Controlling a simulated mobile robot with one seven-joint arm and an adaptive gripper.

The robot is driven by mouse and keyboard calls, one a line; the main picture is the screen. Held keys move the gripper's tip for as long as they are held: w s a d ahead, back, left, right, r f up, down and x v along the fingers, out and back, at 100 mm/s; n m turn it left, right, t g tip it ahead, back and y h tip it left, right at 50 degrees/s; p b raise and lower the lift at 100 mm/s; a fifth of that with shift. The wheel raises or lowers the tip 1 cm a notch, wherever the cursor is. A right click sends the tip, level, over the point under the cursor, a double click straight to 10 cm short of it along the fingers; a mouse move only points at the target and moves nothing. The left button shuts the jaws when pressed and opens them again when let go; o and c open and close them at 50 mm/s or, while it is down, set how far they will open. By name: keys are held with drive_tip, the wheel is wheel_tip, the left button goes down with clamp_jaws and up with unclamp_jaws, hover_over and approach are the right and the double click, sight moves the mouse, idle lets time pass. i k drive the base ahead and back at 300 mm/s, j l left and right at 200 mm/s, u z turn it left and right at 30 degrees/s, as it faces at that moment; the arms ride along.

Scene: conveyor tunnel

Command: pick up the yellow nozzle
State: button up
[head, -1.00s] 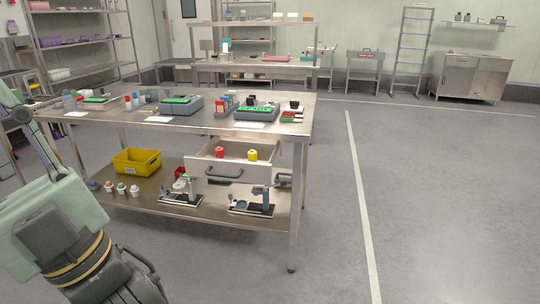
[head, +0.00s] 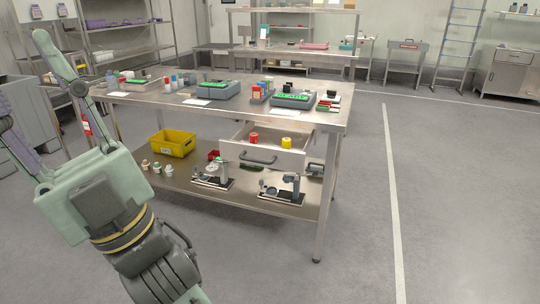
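The yellow nozzle (head: 286,143) is a small upright yellow piece in the open drawer (head: 262,159) under the steel workbench top. A similar red piece (head: 254,138) stands to its left in the same drawer. The drawer front with its grey handle hides their lower parts. My arm (head: 110,195) fills the left side of the head view, well left of the drawer.
The workbench (head: 230,112) carries grey devices with green tops and small bottles. On its lower shelf are a yellow bin (head: 172,144), small jars and two instruments on stands (head: 283,189). Open floor (head: 460,190) lies to the right.

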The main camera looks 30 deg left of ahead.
sight(286, 142)
drive_tip(key=i+j, duration=0.15)
drive_tip(key=j, duration=0.25)
drive_tip(key=i+j+z, duration=0.1)
drive_tip(key=j, duration=0.3)
drive_tip(key=i+j, duration=0.2)
drive_tip(key=j, duration=0.2)
drive_tip(key=i+j+z, duration=0.1)
drive_tip(key=j, duration=0.3)
drive_tip(key=i+j, duration=0.15)
drive_tip(key=j, duration=0.3)
drive_tip(key=i+j+z, duration=0.1)
drive_tip(key=j, duration=0.3)
drive_tip(key=i+j, duration=0.2)
drive_tip(key=j, duration=0.2)
drive_tip(key=i+j, duration=0.25)
drive_tip(key=j, duration=0.15)
drive_tip(key=i+j+z, duration=0.1)
drive_tip(key=j, duration=0.3)
drive_tip(key=i+j, duration=0.15)
drive_tip(key=i, duration=0.2)
